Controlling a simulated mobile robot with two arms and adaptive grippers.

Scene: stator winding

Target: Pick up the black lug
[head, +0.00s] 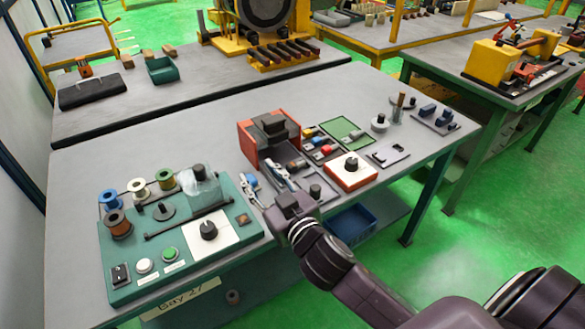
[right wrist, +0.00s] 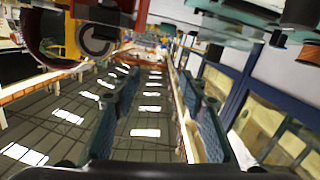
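A small parts tray (head: 318,150) with red, yellow, blue and dark pieces lies right of the red box, beyond the gripper. I cannot tell which dark piece is the black lug. Small black pieces also lie on a pale plate (head: 388,155) farther right. My left gripper is not in view.
The red box (head: 268,138) with a dark block on top stands close behind the right gripper. A teal winding board (head: 180,235) with spools and knobs is to its left. A red-and-white knob unit (head: 350,171) and a small dark cylinder (head: 315,191) are to its right.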

